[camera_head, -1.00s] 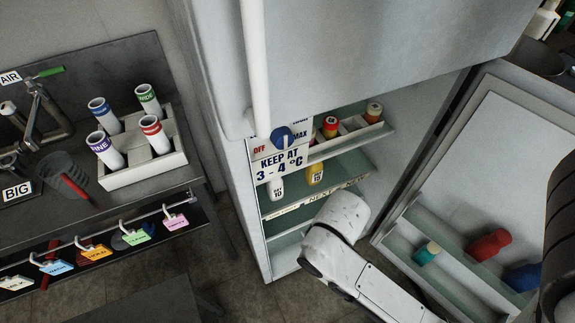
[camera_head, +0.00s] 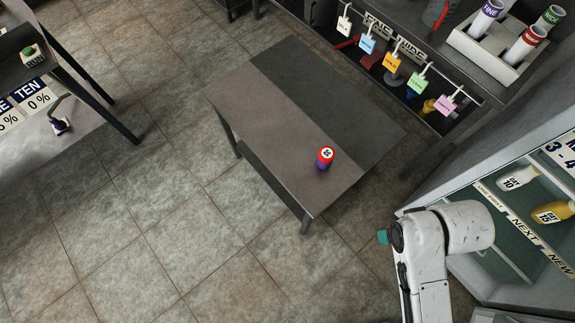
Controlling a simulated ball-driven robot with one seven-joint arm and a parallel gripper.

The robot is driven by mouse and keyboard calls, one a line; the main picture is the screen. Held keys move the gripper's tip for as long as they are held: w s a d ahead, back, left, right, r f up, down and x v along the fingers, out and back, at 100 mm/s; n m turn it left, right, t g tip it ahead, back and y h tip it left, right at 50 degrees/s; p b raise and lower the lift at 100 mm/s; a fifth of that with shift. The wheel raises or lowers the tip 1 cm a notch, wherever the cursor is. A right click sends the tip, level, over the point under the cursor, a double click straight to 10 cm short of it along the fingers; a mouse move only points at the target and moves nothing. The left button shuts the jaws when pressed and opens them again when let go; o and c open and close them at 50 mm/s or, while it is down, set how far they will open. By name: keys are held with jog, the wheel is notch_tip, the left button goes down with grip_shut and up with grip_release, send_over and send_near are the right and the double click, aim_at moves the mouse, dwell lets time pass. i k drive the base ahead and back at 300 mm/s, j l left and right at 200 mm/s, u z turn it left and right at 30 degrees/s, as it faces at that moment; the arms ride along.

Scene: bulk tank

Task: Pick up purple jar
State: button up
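The purple jar (camera_head: 323,164) has a purple lower body and a red top with a white label. It stands upright on a low grey metal table (camera_head: 262,117), near the table's front right end. White links of my arm show at the lower right, apart from the jar. The fingers of my gripper cannot be made out. A small teal piece shows at the left of a dark joint of my arm; I cannot tell what it is.
The open fridge (camera_head: 461,170) at the right holds a white bottle (camera_head: 513,179) and a yellow one (camera_head: 553,212). A counter with a white tube rack (camera_head: 478,54) and hanging tags is at the top right. Another bench (camera_head: 100,128) is at the left. Tiled floor between is clear.

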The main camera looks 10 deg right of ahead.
aim_at(326, 155)
jog(key=j+z, duration=0.2)
jog(key=j, duration=1.5)
